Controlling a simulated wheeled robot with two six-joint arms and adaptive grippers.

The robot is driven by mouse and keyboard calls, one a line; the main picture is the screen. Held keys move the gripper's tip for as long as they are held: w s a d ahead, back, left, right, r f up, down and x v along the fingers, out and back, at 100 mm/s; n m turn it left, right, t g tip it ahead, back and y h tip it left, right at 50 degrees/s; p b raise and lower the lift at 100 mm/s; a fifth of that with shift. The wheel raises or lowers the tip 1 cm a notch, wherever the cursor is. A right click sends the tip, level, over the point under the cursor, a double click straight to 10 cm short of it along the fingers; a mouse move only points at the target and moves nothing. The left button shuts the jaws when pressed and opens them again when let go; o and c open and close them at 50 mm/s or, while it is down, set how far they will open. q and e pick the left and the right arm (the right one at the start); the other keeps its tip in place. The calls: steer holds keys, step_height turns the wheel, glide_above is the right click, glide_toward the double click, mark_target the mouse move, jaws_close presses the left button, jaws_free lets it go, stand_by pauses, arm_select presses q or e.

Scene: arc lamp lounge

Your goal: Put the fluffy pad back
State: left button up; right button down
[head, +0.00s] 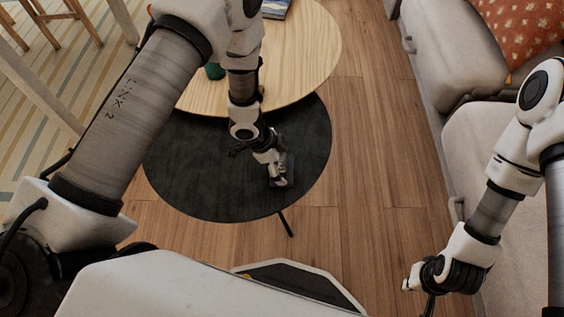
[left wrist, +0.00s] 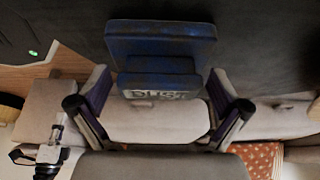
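A dark blue block-shaped pad with pale lettering (left wrist: 160,45) shows in the left wrist view, just ahead of my left gripper (left wrist: 159,105). Its two fingers are spread wide with a gap on each side of the pad, and nothing is gripped. In the head view my left gripper (head: 279,178) is low over the black round table (head: 200,175), at its right part. The small dark pad (head: 290,167) is mostly hidden by the gripper there. I cannot make out a fluffy surface. My right gripper (head: 418,285) hangs over the floor at lower right, its fingers partly out of view.
A light wooden round table (head: 310,55) overlaps the black one at the back and holds a book (head: 276,8) and a green item (head: 214,71). A grey sofa (head: 440,60) with an orange cushion (head: 520,30) lines the right. Wooden floor (head: 370,170) between is clear.

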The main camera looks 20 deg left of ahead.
arm_select(q)
steer(key=shift+r, duration=0.3)
steer(key=p+v, duration=0.4)
steer(key=v, duration=0.7)
steer(key=s+a+f+n+y, duration=0.1)
steer(key=s+a+f+n, duration=0.1)
steer(key=s+n, duration=0.3)
steer(key=s+a+f+n+g+y, duration=0.1)
steer(key=s+a+f+n+y, duration=0.1)
steer(key=s+n, duration=0.3)
steer(key=s+a+f+n+y, duration=0.1)
steer(key=s+a+f+n, duration=0.2)
steer(key=s, duration=0.6)
steer(key=shift+s+a+f+n, duration=0.15)
steer(key=shift+f+n, duration=0.2)
steer(key=shift+n, duration=0.2)
steer(key=shift+s+a+f+n, duration=0.15)
steer(key=shift+f+n, duration=0.15)
steer(key=shift+n, duration=0.25)
steer(key=shift+r+p, duration=0.1)
steer(key=shift+p, duration=0.25)
step_height(320, 180, up, 18)
steer(key=p, duration=1.8)
